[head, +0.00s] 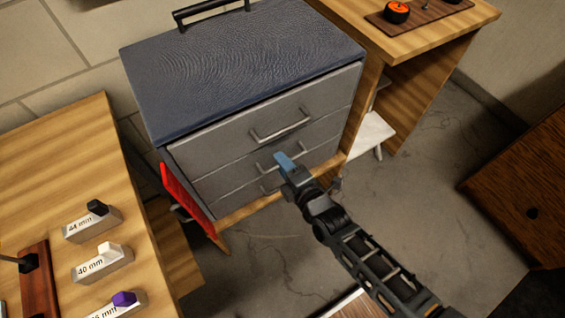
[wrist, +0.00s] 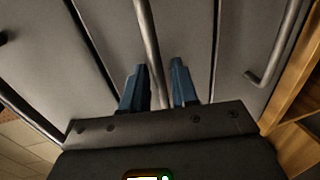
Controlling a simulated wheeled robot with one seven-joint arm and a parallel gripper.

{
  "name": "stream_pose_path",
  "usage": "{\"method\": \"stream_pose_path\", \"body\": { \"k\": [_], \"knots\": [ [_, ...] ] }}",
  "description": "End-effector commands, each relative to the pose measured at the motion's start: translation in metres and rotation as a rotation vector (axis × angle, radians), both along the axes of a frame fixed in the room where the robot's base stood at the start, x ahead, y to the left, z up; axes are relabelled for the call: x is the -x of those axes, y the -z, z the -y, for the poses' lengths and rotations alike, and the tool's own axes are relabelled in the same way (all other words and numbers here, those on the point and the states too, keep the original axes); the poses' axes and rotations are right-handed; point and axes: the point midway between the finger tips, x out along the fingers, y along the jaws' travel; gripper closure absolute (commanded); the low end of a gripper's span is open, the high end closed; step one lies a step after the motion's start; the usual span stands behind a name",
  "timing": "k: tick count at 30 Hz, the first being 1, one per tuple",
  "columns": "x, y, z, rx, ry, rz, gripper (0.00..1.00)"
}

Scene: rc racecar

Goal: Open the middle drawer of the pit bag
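The pit bag is a grey drawer cabinet with a dark blue textured top (head: 235,65) and three stacked drawers, each with a bar handle. The middle drawer (head: 235,172) looks flush with the others. My gripper (head: 284,160) is at the middle drawer's handle in the head view and hides part of it. In the wrist view the handle (wrist: 148,40) runs between my two blue fingers (wrist: 160,85). The fingers are apart, one on each side of the bar, with a gap showing on the right. Whether the left finger touches the bar is unclear.
The top drawer handle (head: 280,126) is just above my gripper; the bottom drawer handle (wrist: 285,45) is at right in the wrist view. A wooden table (head: 60,165) with labelled blocks is at left, a wooden desk (head: 440,35) behind right. Floor (head: 420,190) at right is clear.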

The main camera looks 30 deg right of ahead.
Motion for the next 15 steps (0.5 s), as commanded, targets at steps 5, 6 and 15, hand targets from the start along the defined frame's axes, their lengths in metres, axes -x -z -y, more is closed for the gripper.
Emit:
{"method": "stream_pose_path", "body": {
  "k": [5,6,15],
  "knots": [
    [-0.0054,0.0013,-0.0004,-0.001,-0.001,-0.001,0.71],
    [-0.0054,0.0013,-0.0003,-0.001,0.000,-0.001,0.71],
    [-0.0051,0.0010,-0.0003,-0.001,0.000,-0.001,0.86]
  ]
}}
